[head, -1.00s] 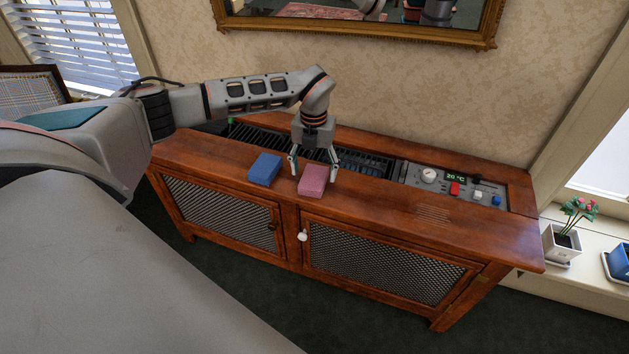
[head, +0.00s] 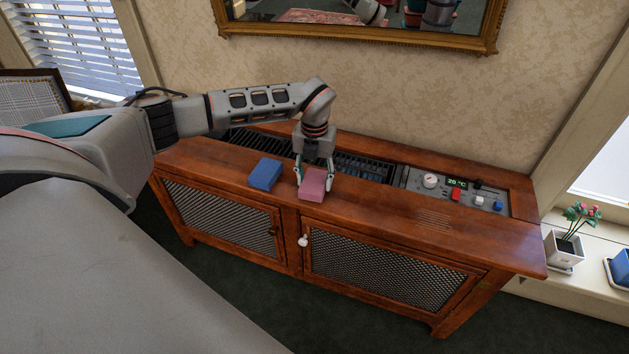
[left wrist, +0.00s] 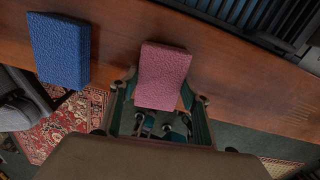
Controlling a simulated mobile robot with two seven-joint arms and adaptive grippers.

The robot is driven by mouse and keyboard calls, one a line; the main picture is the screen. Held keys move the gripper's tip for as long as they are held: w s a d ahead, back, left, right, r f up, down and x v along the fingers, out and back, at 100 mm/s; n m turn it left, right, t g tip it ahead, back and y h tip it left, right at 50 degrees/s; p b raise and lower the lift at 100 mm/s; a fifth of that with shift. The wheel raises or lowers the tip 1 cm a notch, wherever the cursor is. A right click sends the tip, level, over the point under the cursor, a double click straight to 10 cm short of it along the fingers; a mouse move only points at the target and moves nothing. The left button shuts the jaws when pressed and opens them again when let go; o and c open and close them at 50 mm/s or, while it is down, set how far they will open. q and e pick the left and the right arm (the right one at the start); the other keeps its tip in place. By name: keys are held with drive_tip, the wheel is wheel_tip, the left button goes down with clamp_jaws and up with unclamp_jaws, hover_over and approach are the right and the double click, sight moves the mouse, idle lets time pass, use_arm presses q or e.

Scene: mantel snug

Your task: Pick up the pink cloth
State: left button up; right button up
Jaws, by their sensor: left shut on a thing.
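The pink cloth (head: 312,185) is a folded block near the front edge of the wooden cabinet top. It also shows in the left wrist view (left wrist: 163,76). My left gripper (head: 314,182) points down over it, with a finger on either side, shut on the cloth. In the left wrist view the gripper's fingers (left wrist: 158,100) flank the cloth's near end. The cloth looks to be at the level of the top; I cannot tell whether it is clear of the wood. My right gripper is not in view.
A blue folded cloth (head: 265,173) lies just left of the pink one. Behind is a dark slatted grille (head: 365,165), with a control panel (head: 460,190) to its right. The wooden cabinet top (head: 400,208) is clear right of the pink cloth. A mirror hangs above.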

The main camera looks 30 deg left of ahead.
sight(315, 180)
use_arm(q)
wheel_tip(315, 180, up, 20)
drive_tip(key=p, duration=0.2)
drive_tip(key=shift+f, duration=0.2)
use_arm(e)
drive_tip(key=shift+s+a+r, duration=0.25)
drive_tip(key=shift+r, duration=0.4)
use_arm(q)
drive_tip(key=shift+o, duration=1.2)
drive_tip(key=shift+c, duration=0.6)
